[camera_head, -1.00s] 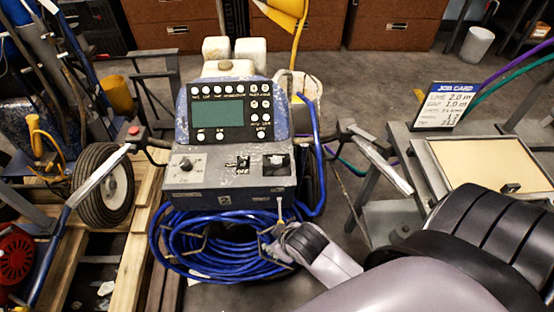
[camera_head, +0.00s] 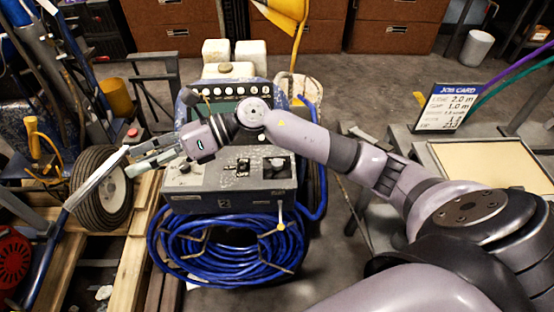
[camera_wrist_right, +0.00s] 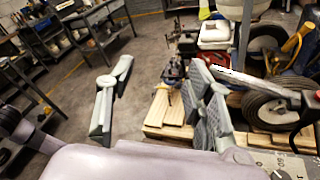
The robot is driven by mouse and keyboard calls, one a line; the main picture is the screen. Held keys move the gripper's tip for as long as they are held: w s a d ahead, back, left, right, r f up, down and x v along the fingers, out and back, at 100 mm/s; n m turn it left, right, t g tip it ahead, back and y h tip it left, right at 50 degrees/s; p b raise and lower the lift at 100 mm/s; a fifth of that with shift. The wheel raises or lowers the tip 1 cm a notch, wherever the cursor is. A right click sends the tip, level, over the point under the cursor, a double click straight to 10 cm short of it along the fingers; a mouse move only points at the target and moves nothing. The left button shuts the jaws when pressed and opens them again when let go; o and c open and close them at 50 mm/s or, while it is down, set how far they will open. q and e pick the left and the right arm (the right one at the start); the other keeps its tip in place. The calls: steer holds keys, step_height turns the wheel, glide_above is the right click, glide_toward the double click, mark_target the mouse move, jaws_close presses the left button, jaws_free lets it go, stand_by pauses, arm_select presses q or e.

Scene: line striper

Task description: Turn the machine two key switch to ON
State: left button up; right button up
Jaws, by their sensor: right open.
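The line striper's control box (camera_head: 228,199), marked 2 on its front, stands at the centre of the head view. Its top panel carries a round dial (camera_head: 185,166), a small black switch (camera_head: 243,166) and a black fitting (camera_head: 277,168). I cannot tell which is the key switch, or its position. My right gripper (camera_head: 136,160) is open and empty, left of the box near the handle's red button. Its spread fingers also show in the right wrist view (camera_wrist_right: 158,92). My right arm crosses above the console and hides much of the screen. My left gripper is out of view.
Coiled blue hose (camera_head: 230,250) hangs below the box. A wheel (camera_head: 101,188) and wooden pallet boards (camera_head: 130,262) lie to the left. A job card (camera_head: 446,107) stands on the bench at right. Open floor shows beyond the fingers in the wrist view.

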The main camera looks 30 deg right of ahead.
steer(key=d+f+n+g+h, duration=0.2)
steer(key=d+f+n+h, duration=0.35)
steer(key=d, duration=0.25)
steer(key=g+h, duration=0.1)
steer(key=h, duration=1)
glide_toward(277, 162)
steer(key=shift+y, duration=0.25)
steer(key=f+p, duration=0.1)
steer(key=f, duration=0.8)
steer(key=shift+w+d+p, duration=0.15)
steer(key=shift+d+p, duration=0.05)
steer(key=shift+p, duration=0.2)
steer(key=shift+r, duration=0.1)
steer(key=shift+c, duration=0.6)
jaws_close()
